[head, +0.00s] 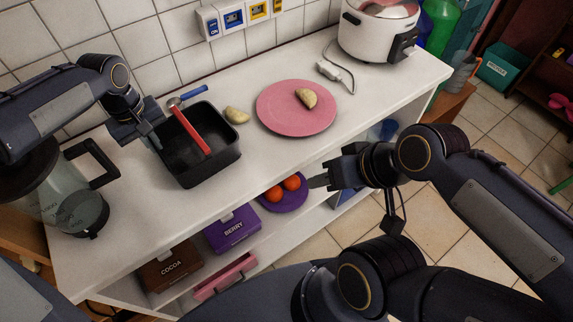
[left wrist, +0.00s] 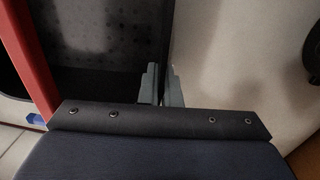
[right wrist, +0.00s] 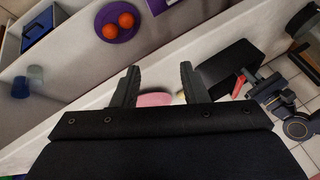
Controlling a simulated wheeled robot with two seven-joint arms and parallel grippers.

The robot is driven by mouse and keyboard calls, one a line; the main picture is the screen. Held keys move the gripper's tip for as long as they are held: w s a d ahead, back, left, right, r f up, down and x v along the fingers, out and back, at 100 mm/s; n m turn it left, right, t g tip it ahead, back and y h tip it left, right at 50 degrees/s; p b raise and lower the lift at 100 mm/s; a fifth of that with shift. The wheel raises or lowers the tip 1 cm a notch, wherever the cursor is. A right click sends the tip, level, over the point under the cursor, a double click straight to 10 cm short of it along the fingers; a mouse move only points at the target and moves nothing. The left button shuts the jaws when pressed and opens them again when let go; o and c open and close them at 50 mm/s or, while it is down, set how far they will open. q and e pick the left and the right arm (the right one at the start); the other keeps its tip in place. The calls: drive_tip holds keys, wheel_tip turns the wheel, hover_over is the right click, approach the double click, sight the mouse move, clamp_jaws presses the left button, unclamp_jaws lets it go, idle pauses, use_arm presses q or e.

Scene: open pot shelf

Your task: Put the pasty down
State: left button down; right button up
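One pasty (head: 306,97) lies on the pink plate (head: 275,122) on the counter. Another pasty (head: 236,115) lies on the bare counter between the black pan (head: 213,168) and the plate. My left gripper (head: 153,138) is at the pan's left wall. In the left wrist view its fingers (left wrist: 161,88) are close together with the pan's wall between them. My right gripper (head: 322,181) is empty, in front of the counter's edge. The right wrist view shows its fingers (right wrist: 157,88) spread apart, with part of the plate (right wrist: 154,99) behind them.
A glass jug (head: 75,210) stands at left, a white cooker (head: 370,38) at back right. Oranges on a purple plate (head: 283,203) and boxes sit on the shelf below.

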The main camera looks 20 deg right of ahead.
drive_tip(key=w+r+n+g+h, duration=0.1)
drive_tip(key=w+r+n+g, duration=0.45)
drive_tip(key=w, duration=0.95)
drive_tip(key=n+h, duration=0.3)
hover_over(234, 113)
drive_tip(key=f, duration=0.1)
wheel_tip(234, 113, down, 12)
drive_tip(key=shift+r, duration=0.2)
drive_tip(key=shift+c, duration=0.4)
